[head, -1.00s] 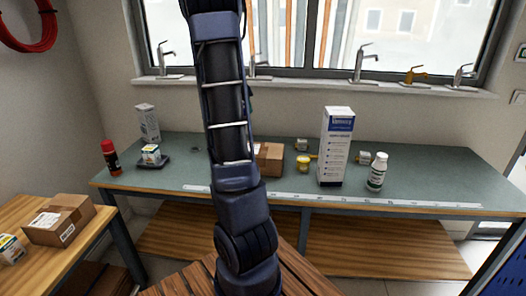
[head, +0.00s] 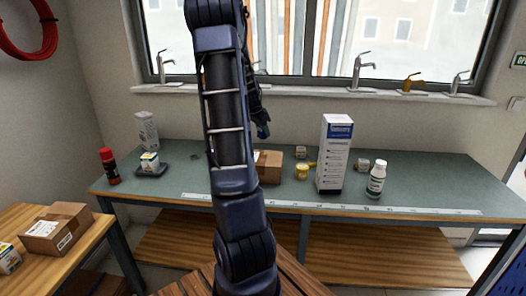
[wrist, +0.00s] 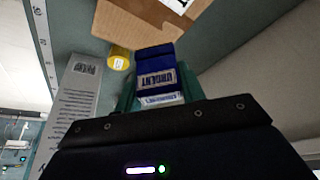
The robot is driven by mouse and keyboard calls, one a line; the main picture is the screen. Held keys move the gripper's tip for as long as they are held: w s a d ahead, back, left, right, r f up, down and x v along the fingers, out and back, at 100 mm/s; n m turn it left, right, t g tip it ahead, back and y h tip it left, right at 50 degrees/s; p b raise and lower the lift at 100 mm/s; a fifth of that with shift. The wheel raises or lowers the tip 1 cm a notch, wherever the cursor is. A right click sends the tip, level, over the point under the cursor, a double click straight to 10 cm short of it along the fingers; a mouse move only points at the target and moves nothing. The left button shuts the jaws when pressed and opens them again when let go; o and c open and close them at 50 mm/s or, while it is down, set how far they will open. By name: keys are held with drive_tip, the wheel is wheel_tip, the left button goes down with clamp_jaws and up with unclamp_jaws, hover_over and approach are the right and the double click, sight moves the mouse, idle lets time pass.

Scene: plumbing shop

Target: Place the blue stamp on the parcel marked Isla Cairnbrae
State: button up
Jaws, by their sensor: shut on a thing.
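My gripper (wrist: 160,98) is shut on a blue stamp (wrist: 155,60) marked URGENT. In the head view my gripper (head: 260,115) is partly hidden behind my arm, raised above the bench, with blue at its tip. A brown cardboard parcel (head: 268,166) lies on the bench, its left part hidden by my arm. In the wrist view a cardboard parcel (wrist: 135,22) with a white label lies beyond the stamp, apart from it. Another parcel (head: 55,229) with labels lies on the wooden table at left. I cannot read the name on either parcel.
A tall white box (head: 334,155) and a white bottle (head: 376,180) stand right of the bench parcel. A yellow round thing (head: 302,172) lies between parcel and box. A red-capped bottle (head: 109,167) and a small boxed item on a dark pad (head: 151,169) stand at left.

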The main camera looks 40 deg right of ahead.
wheel_tip(320, 180, down, 10)
drive_tip(key=shift+f, duration=0.1)
idle(0.4)
drive_tip(key=shift+f, duration=0.1)
drive_tip(key=o, duration=1)
drive_tip(key=shift+c, duration=0.2)
drive_tip(key=v, duration=1.2)
drive_tip(key=s+a+r+n+t+y, duration=0.1)
drive_tip(key=a+r+n, duration=0.15)
drive_tip(key=a, duration=0.35)
drive_tip(key=s+a+r+n+t+y, duration=0.1)
drive_tip(key=s+a+r+n, duration=0.15)
drive_tip(key=a, duration=0.45)
drive_tip(key=s+a+r+n+t+y, duration=0.1)
drive_tip(key=s+a+r+n, duration=0.2)
drive_tip(key=s+a+n, duration=0.3)
drive_tip(key=s+a+r+n+t+y, duration=0.1)
drive_tip(key=s+a+r+n, duration=0.2)
drive_tip(key=s+a+n, duration=0.4)
drive_tip(key=s+a, duration=0.5)
drive_tip(key=a, duration=0.6)
drive_tip(key=shift+a+t, duration=0.3)
drive_tip(key=shift+a, duration=0.1)
